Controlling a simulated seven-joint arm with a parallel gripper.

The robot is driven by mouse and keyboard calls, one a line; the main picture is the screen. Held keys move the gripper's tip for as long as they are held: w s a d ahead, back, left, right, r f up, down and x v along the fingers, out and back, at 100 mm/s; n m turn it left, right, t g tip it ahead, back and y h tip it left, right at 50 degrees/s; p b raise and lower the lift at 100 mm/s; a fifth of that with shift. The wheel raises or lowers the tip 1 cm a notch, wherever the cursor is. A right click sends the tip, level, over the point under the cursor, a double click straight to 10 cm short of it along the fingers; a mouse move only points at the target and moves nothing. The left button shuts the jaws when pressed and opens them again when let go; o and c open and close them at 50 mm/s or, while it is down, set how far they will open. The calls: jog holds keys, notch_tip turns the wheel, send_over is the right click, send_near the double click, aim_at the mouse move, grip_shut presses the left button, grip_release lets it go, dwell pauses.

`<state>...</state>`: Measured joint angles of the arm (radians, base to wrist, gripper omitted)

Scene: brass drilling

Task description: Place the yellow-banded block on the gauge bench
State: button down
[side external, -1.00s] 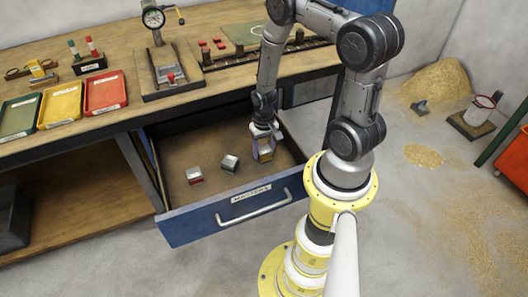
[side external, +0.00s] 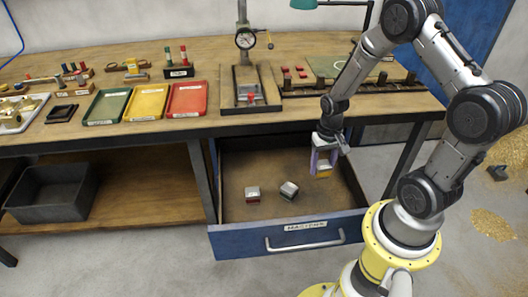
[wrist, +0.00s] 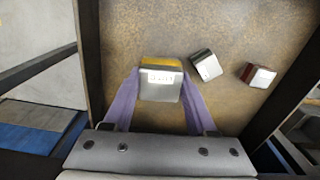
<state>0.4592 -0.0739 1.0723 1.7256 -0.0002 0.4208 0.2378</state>
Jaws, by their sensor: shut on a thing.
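The yellow-banded block (side external: 323,171) is a silver block with a yellow band, held between the purple fingers of my gripper (side external: 323,160). In the wrist view the block (wrist: 161,80) sits between both fingers (wrist: 160,95), its yellow band at the far edge and a small label on it. It looks larger than the other blocks there, so it seems raised above the floor of the open drawer (side external: 240,170). The gauge bench (side external: 235,101), with a dial gauge (side external: 245,40) on a post, stands on the worktop behind the drawer. A small red-marked piece is on it.
A red-banded block (side external: 253,194) and a dark-banded block (side external: 289,190) lie in the drawer, left of my gripper. Green (side external: 105,106), yellow (side external: 146,102) and red (side external: 187,98) trays lie left of the gauge bench. The worktop's front edge overhangs the drawer's back.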

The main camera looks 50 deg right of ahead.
jog(key=w+a+r+n, duration=0.6)
jog(key=w+a+n, duration=0.2)
jog(key=w+a, duration=0.4)
jog(key=shift+w+a, duration=0.2)
jog(key=shift+a, duration=0.45)
jog(key=shift+r, duration=0.1)
dwell(0.5)
jog(key=s+d+f+m, duration=0.2)
jog(key=s+d+m, duration=0.1)
jog(key=s+d, duration=0.1)
jog(key=s+d+f+m, duration=0.2)
jog(key=s+d+m, duration=0.1)
jog(key=s+d, duration=0.2)
jog(key=s+d+f+m, duration=0.2)
jog(key=s+d, duration=0.2)
jog(key=d, duration=0.2)
jog(key=shift+s+m, duration=0.25)
jog(key=shift+m, duration=0.15)
jog(key=shift+s+d, duration=0.2)
jog(key=shift+d, duration=0.1)
